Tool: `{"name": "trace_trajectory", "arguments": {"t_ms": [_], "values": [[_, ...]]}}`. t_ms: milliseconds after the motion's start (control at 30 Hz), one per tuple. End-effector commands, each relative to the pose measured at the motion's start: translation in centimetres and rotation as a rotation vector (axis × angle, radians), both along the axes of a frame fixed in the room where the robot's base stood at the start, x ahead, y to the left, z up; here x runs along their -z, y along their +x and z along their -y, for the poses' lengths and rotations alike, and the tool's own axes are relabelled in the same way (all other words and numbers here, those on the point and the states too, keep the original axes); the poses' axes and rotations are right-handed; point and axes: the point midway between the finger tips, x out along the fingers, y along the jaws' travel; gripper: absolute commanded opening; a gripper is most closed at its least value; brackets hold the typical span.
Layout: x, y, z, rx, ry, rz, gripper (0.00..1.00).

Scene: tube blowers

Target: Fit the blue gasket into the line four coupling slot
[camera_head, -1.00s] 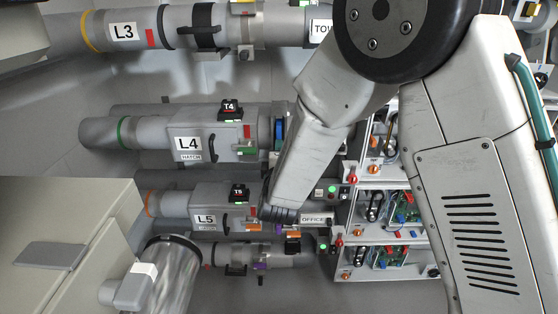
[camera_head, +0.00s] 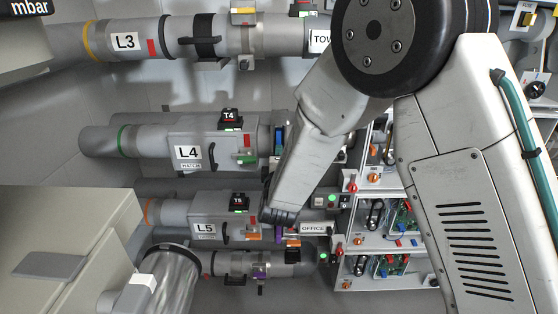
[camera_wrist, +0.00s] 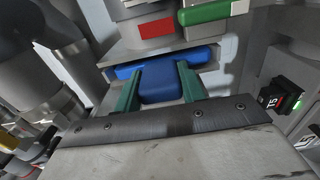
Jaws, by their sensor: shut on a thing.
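The blue gasket (camera_wrist: 160,84) is between the two green fingers of my gripper (camera_wrist: 158,88) in the wrist view. The fingers are shut on its block-like tab, and its wider blue edge lies along a grey lip ahead. I cannot tell how deep it sits in the slot. In the head view, line four (camera_head: 188,153) is the grey pipe labelled L4, with a green ring and a T4 unit (camera_head: 231,117). A blue patch (camera_head: 279,140), apparently the gasket, shows at its coupling on the right end.
A red block (camera_wrist: 157,28) and a green handle (camera_wrist: 208,11) are just beyond the gasket. A T5 unit (camera_wrist: 277,100) is to the right. In the head view, line three (camera_head: 125,41) is above and line five (camera_head: 205,228) below. Shelves with electronics (camera_head: 385,215) stand at the right.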

Motion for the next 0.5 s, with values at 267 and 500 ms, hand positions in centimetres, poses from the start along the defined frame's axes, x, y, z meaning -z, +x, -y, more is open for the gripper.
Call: {"name": "trace_trajectory", "arguments": {"t_ms": [267, 500], "values": [[0.02, 0.09, 0.01, 0.000, 0.000, 0.000, 0.65], [0.03, -0.28, -0.01, 0.000, 0.000, -0.001, 0.65]]}}
